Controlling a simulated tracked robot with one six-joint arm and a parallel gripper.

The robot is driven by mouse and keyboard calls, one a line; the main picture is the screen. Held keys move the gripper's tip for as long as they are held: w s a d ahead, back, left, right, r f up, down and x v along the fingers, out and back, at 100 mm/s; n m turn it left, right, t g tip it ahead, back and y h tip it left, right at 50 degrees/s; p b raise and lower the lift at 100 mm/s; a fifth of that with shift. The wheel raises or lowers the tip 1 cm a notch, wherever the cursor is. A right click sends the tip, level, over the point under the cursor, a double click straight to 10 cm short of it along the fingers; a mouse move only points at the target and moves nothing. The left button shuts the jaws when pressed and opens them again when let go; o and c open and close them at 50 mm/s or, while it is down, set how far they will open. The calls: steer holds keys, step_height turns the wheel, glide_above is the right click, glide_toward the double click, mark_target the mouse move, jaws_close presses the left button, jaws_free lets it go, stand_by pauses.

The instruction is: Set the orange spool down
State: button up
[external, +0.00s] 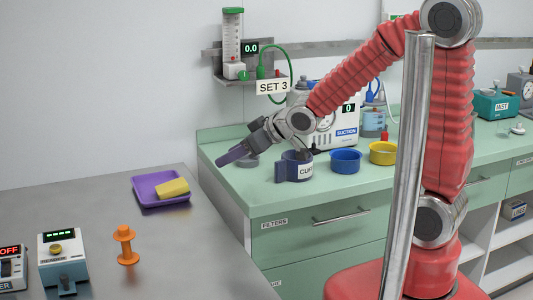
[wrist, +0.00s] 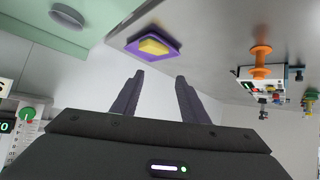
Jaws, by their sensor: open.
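The orange spool (external: 126,244) stands upright on the grey metal table (external: 90,215) in the external view, apart from everything else. It also shows in the wrist view (wrist: 261,60) at the upper right. My gripper (external: 224,158) is open and empty, in the air by the green counter, well away from the spool. In the wrist view its two dark fingers (wrist: 157,90) stand apart with nothing between them.
A purple tray (external: 143,192) with a yellow sponge (external: 173,187) lies at the table's back. A device with a green display (external: 62,252) stands left of the spool. The green counter holds a cuff holder (external: 297,168), a blue bowl (external: 345,162) and a yellow bowl (external: 383,153).

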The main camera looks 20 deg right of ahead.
steer(key=s+d+r+m+h, duration=0.2)
steer(key=d, duration=0.7)
steer(key=s+d+r+m+h, duration=0.1)
steer(key=d+r+m+h, duration=0.15)
steer(key=d, duration=0.55)
steer(key=s+d+r+m+g+h, duration=0.1)
steer(key=s+d+m+g+h, duration=0.1)
steer(key=s+d, duration=0.9)
steer(key=s+m+g, duration=0.1)
steer(key=s, duration=0.2)
steer(key=shift+d+r+m, duration=0.15)
steer(key=shift+d+m, duration=0.05)
steer(key=shift+m, duration=0.15)
steer(key=shift+s, duration=0.1)
